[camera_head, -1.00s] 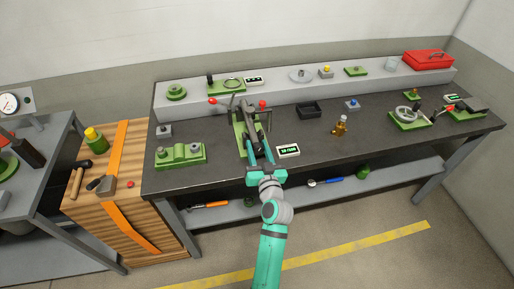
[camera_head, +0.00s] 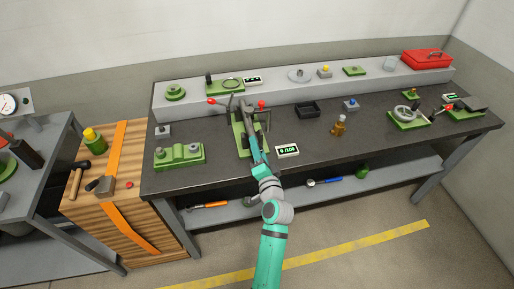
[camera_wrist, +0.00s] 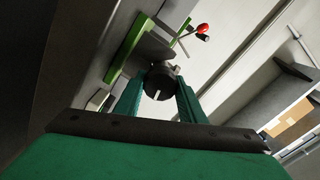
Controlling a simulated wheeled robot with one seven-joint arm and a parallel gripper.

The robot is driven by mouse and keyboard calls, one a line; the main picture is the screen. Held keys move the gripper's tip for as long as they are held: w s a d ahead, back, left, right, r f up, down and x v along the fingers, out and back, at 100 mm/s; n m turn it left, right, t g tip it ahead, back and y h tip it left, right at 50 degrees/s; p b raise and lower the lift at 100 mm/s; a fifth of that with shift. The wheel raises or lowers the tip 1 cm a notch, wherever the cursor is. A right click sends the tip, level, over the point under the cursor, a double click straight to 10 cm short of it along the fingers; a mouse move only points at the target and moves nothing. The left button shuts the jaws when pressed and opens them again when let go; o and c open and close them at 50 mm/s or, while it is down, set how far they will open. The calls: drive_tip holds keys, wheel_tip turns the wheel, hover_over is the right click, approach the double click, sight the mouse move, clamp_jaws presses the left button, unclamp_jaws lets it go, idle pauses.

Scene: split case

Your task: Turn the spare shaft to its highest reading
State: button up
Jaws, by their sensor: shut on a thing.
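A green fixture (camera_head: 240,140) stands on the dark bench, left of its middle, with a grey shaft-like part and red-tipped levers. My gripper (camera_head: 253,145) is at its front end, seen nearly edge-on. In the wrist view my gripper (camera_wrist: 160,98) has its two green fingers on either side of a dark round shaft end (camera_wrist: 160,78) with a white mark on its face, and is shut on it. A small display box (camera_head: 288,150) stands to the right of the fixture; its reading is too small to make out surely. My arm hides the fixture's front part.
A green block (camera_head: 180,156) stands left of the fixture. A black tray (camera_head: 310,109), a brass piece (camera_head: 339,129) and a green handwheel unit (camera_head: 408,118) stand to the right. A red toolbox (camera_head: 428,59) sits on the back shelf. The bench front right of the display is clear.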

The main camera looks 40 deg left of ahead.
drive_tip(key=shift+f+m, duration=0.1)
drive_tip(key=shift+m, duration=0.9)
drive_tip(key=o, duration=1)
drive_tip(key=shift+o, duration=0.2)
drive_tip(key=v, duration=1)
drive_tip(key=shift+s+d, duration=0.25)
drive_tip(key=shift+d, duration=0.05)
